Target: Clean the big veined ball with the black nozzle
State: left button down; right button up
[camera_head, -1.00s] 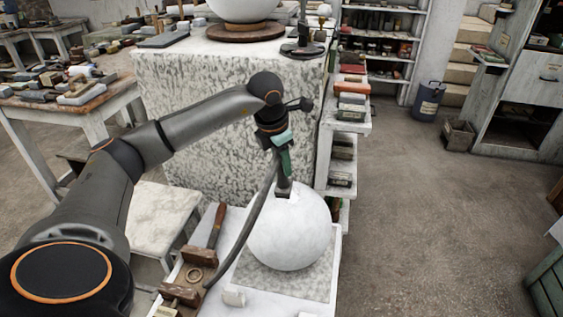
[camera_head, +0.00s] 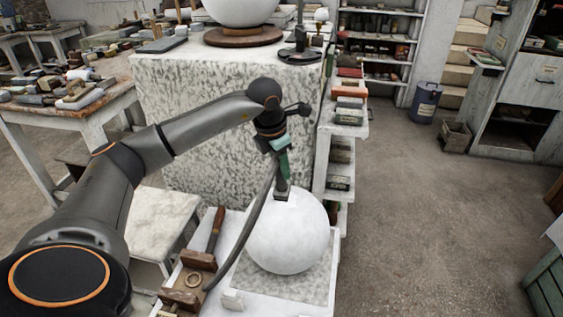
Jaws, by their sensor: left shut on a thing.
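The big ball (camera_head: 289,237) is white with faint grey marks and rests on a grey slab on a white stand at lower centre. My left gripper (camera_head: 282,163) is above it, shut on a green tool with a black nozzle (camera_head: 283,190). The nozzle points down and its tip is at the top of the ball; I cannot tell whether it touches. A dark hose (camera_head: 246,226) runs from the tool down to the left of the ball. My right gripper is not in view.
A wooden holder (camera_head: 196,268) with a wood-handled tool stands left of the ball. Behind is a speckled block (camera_head: 190,110) bearing another white ball (camera_head: 240,8) on a round wooden base (camera_head: 243,36). Shelves (camera_head: 339,150) stand right of it.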

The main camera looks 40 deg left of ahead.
pick_arm(q)
jog(key=shift+s+d+r, duration=0.2)
jog(key=shift+s+d, duration=0.05)
jog(key=shift+s, duration=0.25)
jog(key=shift+f, duration=0.1)
jog(key=shift+f, duration=0.2)
jog(key=shift+w+a+r, duration=0.1)
jog(key=shift+w+a, duration=0.2)
jog(key=shift+w, duration=0.2)
jog(key=shift+w+a, duration=0.25)
jog(key=shift+w, duration=0.25)
jog(key=shift+w+a+p, duration=0.15)
jog(key=shift+w+p, duration=0.15)
